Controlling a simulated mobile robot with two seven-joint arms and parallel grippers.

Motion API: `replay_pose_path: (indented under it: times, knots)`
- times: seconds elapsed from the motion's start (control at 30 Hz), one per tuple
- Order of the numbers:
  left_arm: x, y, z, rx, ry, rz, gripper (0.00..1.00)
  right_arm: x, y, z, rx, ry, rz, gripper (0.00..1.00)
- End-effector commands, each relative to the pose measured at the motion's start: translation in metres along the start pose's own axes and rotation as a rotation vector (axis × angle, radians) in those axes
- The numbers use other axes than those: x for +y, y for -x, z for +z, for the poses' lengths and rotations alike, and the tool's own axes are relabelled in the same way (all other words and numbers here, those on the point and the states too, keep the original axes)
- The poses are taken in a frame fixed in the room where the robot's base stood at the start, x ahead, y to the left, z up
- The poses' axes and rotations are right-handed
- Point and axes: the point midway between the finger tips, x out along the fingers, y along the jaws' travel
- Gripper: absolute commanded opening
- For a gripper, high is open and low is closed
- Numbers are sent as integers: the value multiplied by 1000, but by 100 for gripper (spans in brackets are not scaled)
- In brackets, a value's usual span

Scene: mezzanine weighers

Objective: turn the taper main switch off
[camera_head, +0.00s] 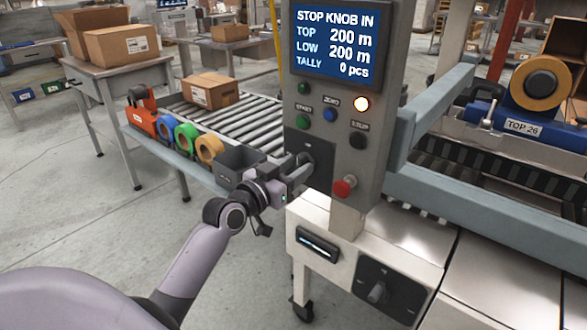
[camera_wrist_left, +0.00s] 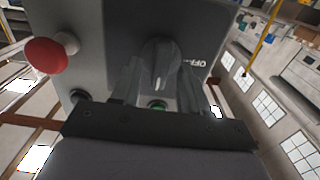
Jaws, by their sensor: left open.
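A dark switch plate (camera_head: 318,150) is on the lower left of the grey control panel, partly hidden by my left gripper (camera_head: 303,168). In the left wrist view, a dark rotary knob (camera_wrist_left: 160,66) stands on that plate, with "OFF" lettering to its right. My left gripper (camera_wrist_left: 160,88) is open, its fingers one on each side of the knob; I cannot tell whether they touch it. A second black rotary switch (camera_head: 378,293) is on the white cabinet front below. Neither switch's name can be read.
A red stop knob (camera_head: 344,187) sits just right of my left gripper; it also shows in the left wrist view (camera_wrist_left: 45,55). The screen (camera_head: 336,42) reads "STOP KNOB IN". A lamp (camera_head: 361,104) glows. Tape rolls (camera_head: 187,138) and a roller conveyor (camera_head: 245,122) are left.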

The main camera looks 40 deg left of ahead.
Motion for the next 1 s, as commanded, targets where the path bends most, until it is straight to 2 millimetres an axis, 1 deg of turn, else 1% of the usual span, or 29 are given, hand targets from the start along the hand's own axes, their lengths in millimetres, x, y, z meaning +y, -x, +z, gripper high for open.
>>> replay_pose_path:
  times: [0.07,0.1,0.17,0.2,0.23,0.47,0.67,0.87,1.0]
  knots:
    - [0,0,0,0,0,0,45,0,0,0,0,0,0,43]
    - [0,0,0,0,0,0,38,0,0,0,0,0,1,43]
    - [0,0,0,0,1,0,19,0,0,0,0,0,1,43]
    - [0,0,0,0,1,0,6,0,0,0,0,0,1,43]
    - [0,0,0,0,1,0,0,0,0,0,0,0,1,43]
    - [0,0,0,0,7,0,0,0,0,-1,0,0,1,43]
    - [0,0,-1,-1,59,0,0,0,3,-6,3,1,1,43]
    - [-1,0,-2,-3,186,0,0,0,9,-13,9,2,4,43]
    - [-2,0,-2,-3,309,0,0,2,13,-15,6,4,10,43]
